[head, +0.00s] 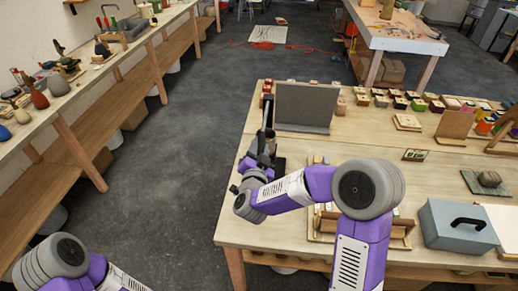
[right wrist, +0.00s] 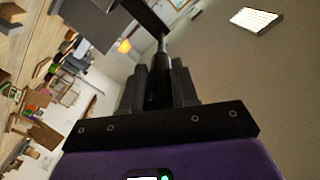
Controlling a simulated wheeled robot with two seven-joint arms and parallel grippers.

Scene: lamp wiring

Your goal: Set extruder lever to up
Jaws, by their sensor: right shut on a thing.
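A slim lever (head: 265,122) stands nearly upright at the left edge of the wooden table, beside a grey upright panel. My right gripper (head: 264,152) is at its lower part; the arm hides much of the spot. In the right wrist view the right gripper's dark fingers (right wrist: 160,84) are closed around a thin metal rod (right wrist: 162,46), which runs up to a dark block (right wrist: 146,15). The rest of the extruder is hard to make out. My left arm shows at the lower left in the head view, but its gripper is out of frame.
The grey panel (head: 305,105) stands close right of the lever. Several small coloured blocks (head: 400,102) line the back of the table. A grey-blue box (head: 456,226) with a black handle sits at the front right. Open floor (head: 180,160) lies left of the table.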

